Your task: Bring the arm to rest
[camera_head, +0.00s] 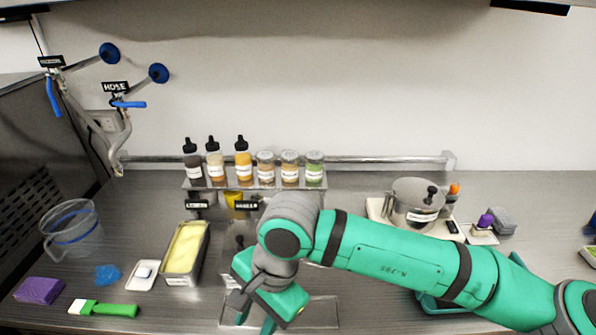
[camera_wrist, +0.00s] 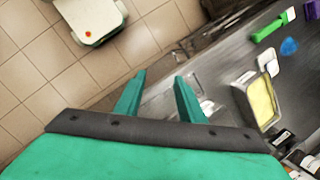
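My arm (camera_head: 395,258) reaches in from the right of the head view, over the front of the steel counter (camera_head: 365,315). My gripper (camera_head: 255,322) points down near the counter's front edge, right of the pan of yellow food (camera_head: 185,250). In the wrist view my gripper (camera_wrist: 158,82) shows two green fingers with a clear gap between them and nothing held. Its fingertips are partly cut off by the lower edge of the head view.
A jug (camera_head: 72,230), purple sponge (camera_head: 39,291) and green brush (camera_head: 104,308) are at left. Bottles and jars stand on a rear shelf (camera_head: 340,181). A steel pot (camera_head: 417,204) stands right, behind my arm. Tiled floor (camera_wrist: 60,75) lies beyond the counter edge.

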